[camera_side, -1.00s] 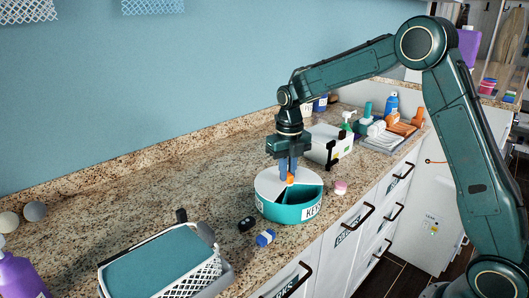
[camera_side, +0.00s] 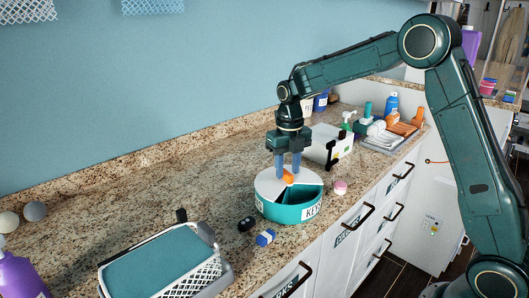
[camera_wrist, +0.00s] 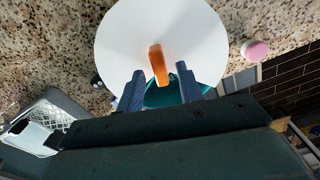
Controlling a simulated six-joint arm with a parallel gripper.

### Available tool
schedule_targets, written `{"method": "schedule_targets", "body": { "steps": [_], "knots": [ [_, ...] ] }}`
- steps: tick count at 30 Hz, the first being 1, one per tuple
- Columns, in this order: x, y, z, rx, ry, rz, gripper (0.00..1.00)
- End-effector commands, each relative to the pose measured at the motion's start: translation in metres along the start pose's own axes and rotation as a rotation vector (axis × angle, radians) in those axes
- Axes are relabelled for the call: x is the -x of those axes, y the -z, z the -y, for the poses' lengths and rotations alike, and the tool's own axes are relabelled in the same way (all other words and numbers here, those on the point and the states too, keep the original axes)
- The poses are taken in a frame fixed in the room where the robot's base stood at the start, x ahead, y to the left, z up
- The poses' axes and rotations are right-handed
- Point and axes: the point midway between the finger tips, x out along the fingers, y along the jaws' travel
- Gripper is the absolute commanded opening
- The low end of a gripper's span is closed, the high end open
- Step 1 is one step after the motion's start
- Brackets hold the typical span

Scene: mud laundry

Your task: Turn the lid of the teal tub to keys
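The teal tub (camera_side: 288,212) stands on the counter with a KEYS label (camera_side: 312,211) on its front right wall. Its white lid (camera_side: 268,184) has a wedge opening facing front right, toward the label side, with teal interior showing. The orange knob (camera_side: 288,177) stands on the lid's middle. My gripper (camera_side: 288,171) points down over the lid, its blue fingers apart. In the wrist view my fingertips (camera_wrist: 157,77) are spread on either side of the orange knob (camera_wrist: 158,65), with gaps to it. My gripper hides part of the opening there.
A dark key fob (camera_side: 246,224) and a blue-and-white item (camera_side: 266,237) lie in front left of the tub. A pink round item (camera_side: 340,187) lies to its right. A basket (camera_side: 165,262) stands front left, a white box (camera_side: 328,145) behind right. The counter's left middle is clear.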

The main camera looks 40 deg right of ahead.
Motion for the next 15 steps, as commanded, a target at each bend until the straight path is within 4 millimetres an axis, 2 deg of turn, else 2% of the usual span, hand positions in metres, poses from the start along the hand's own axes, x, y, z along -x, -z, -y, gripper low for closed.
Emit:
{"method": "schedule_targets", "body": {
  "steps": [8,15],
  "knots": [
    [0.039,-0.001,0.0,0.0,-0.001,0.005,0.36],
    [0.081,-0.001,0.0,0.001,-0.001,0.006,0.36]
  ]
}}
